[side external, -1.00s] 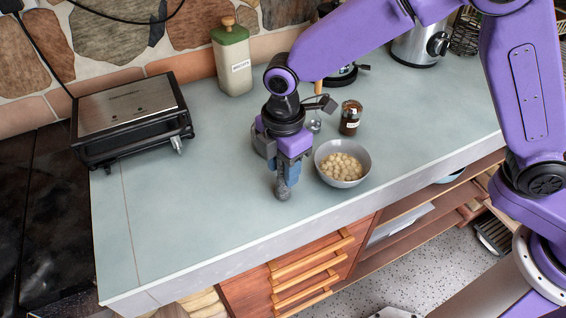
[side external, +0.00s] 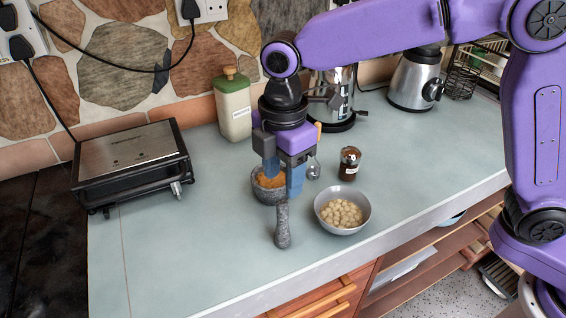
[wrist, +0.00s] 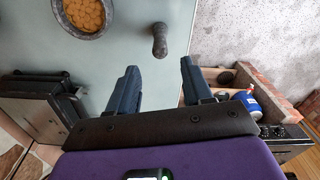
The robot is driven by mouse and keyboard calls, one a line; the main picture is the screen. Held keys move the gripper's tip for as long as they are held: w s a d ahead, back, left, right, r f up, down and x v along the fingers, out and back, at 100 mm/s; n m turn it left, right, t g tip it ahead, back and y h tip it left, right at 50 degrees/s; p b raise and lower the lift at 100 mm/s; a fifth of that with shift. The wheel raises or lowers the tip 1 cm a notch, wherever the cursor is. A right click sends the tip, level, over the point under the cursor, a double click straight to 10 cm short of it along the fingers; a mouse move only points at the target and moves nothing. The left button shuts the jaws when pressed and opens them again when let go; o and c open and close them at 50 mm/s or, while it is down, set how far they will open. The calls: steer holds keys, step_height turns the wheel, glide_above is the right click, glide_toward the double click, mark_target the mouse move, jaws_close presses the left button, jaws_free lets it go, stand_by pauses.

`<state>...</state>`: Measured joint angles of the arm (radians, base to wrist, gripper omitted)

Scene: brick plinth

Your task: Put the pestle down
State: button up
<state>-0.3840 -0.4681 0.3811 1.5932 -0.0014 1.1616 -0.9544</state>
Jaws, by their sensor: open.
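The grey stone pestle (side external: 282,228) stands upright on the pale counter, in front of the mortar and left of the bowl of pale round pieces. It also shows from above in the wrist view (wrist: 160,42). My gripper (side external: 282,180) is above the pestle, with its blue fingers spread and nothing between them. The fingers look clear of the pestle's top. The grey stone mortar (side external: 262,193) holds orange pieces and is partly hidden behind my gripper; the wrist view shows its rim (wrist: 71,31).
A grey bowl (side external: 358,224) of pale round pieces stands right of the pestle. A dark jar (side external: 349,164), a green-topped bottle (side external: 234,106) and a kettle (side external: 333,95) stand behind. A metal grill (side external: 132,160) sits at left. The front left counter (side external: 185,250) is clear.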

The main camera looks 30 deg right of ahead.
steer(key=shift+r, duration=0.95)
steer(key=shift+d, duration=0.1)
steer(key=shift+s+d, duration=0.15)
steer(key=shift+d, duration=0.1)
steer(key=s+d+f+m, duration=0.2)
steer(key=s+d+m, duration=0.2)
steer(key=s+d, duration=0.6)
steer(key=s+d+f+m, duration=0.3)
steer(key=s+d, duration=0.8)
steer(key=d, duration=0.7)
steer(key=shift+s+d+m, duration=0.25)
steer(key=shift+s+m, duration=0.05)
steer(key=shift+m, duration=0.2)
